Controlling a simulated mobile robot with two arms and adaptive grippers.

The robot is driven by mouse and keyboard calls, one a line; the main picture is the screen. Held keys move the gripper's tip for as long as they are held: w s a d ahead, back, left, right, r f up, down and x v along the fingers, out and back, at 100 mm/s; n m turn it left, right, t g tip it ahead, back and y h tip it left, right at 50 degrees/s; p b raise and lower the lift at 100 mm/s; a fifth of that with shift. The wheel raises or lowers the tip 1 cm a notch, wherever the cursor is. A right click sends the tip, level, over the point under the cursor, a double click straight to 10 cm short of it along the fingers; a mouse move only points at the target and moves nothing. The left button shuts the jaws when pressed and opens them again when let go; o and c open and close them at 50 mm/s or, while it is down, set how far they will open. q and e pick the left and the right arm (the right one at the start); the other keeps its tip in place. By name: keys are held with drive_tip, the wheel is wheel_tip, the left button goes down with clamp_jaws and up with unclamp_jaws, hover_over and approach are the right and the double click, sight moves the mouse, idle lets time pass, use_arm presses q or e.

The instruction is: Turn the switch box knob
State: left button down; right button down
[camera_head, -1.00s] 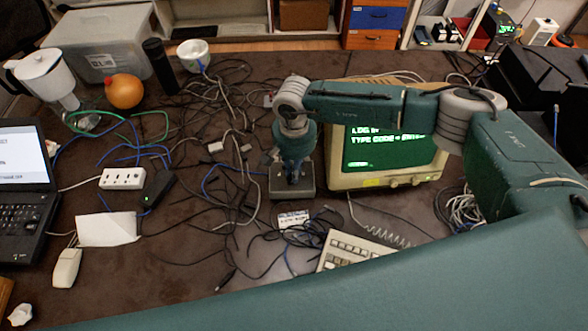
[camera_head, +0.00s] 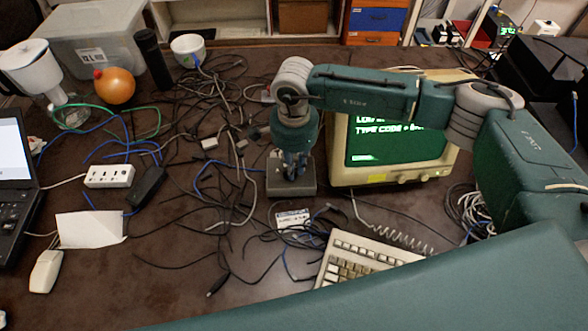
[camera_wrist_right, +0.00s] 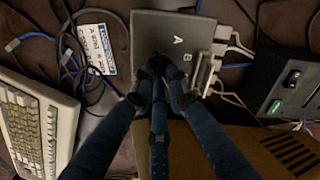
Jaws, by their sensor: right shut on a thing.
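The switch box (camera_head: 291,188) is a small grey box on the desk, left of the monitor. It also shows in the right wrist view (camera_wrist_right: 150,32), with letters A and B on its top and cables plugged in at its side. My right gripper (camera_head: 294,172) points straight down onto the top of the box. In the right wrist view its fingers (camera_wrist_right: 160,72) are closed together over the knob, which they hide. Which letter the knob points to cannot be seen. My left gripper is not in view.
A monitor (camera_head: 400,145) stands right of the box, with a beige keyboard (camera_head: 365,258) in front. Tangled cables (camera_head: 215,130) cover the desk to the left. A white power strip (camera_head: 109,176), a laptop (camera_head: 14,190) and an orange ball (camera_head: 115,87) are further left.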

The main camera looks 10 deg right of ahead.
drive_tip(key=shift+w+r+m, duration=0.1)
drive_tip(key=shift+m, duration=0.3)
drive_tip(key=c, duration=1.7)
unclamp_jaws()
wheel_tip(320, 180, up, 12)
